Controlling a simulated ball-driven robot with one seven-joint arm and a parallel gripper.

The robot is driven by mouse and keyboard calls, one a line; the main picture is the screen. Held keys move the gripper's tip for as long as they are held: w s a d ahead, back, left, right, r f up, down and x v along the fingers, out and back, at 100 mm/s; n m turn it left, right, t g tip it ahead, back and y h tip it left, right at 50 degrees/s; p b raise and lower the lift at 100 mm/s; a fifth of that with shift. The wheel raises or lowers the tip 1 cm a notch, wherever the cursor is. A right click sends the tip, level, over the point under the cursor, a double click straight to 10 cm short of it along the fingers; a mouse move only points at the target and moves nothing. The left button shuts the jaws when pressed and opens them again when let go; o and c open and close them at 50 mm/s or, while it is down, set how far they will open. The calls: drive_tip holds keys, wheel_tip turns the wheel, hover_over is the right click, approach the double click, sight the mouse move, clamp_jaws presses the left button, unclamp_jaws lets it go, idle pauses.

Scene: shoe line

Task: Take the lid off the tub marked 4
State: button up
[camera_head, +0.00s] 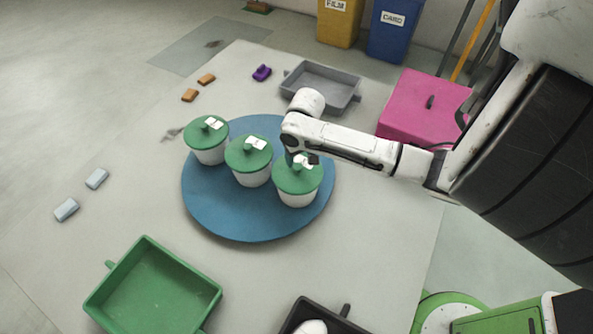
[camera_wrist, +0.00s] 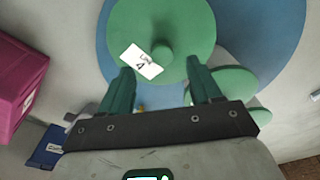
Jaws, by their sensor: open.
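The tub marked 4 (camera_head: 297,197) is white with a green lid and stands at the right of three lidded tubs on a round blue mat (camera_head: 235,228). Its green lid (camera_wrist: 185,20) fills the top of the wrist view, with a round knob (camera_wrist: 162,54) and a white tag (camera_wrist: 142,62) that appears to read 4. My gripper (camera_wrist: 160,67) is open, its green fingers on either side of the knob's near edge. Whether they touch the lid cannot be told. In the head view, my gripper (camera_head: 301,160) is over this lid and partly hides it.
Two similar tubs, the middle one (camera_head: 248,166) and the left one (camera_head: 208,143), stand close by. Around the mat are a green tray (camera_head: 153,290), a grey tray (camera_head: 321,82), a black tray (camera_head: 340,325) and a pink box (camera_head: 420,108).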

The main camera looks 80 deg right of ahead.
sight(298, 166)
drive_tip(key=shift+w+d+f+p, duration=0.1)
drive_tip(key=shift+w+f, duration=0.05)
drive_tip(key=shift+f, duration=0.7)
drive_tip(key=shift+w+d+f+p, duration=0.1)
drive_tip(key=shift+w+f, duration=0.05)
drive_tip(key=shift+f, duration=0.7)
drive_tip(key=shift+w+d+f+p, duration=0.1)
drive_tip(key=shift+w+f, duration=0.05)
drive_tip(key=shift+f, duration=0.7)
drive_tip(key=shift+c, duration=0.5)
drive_tip(key=c, duration=1)
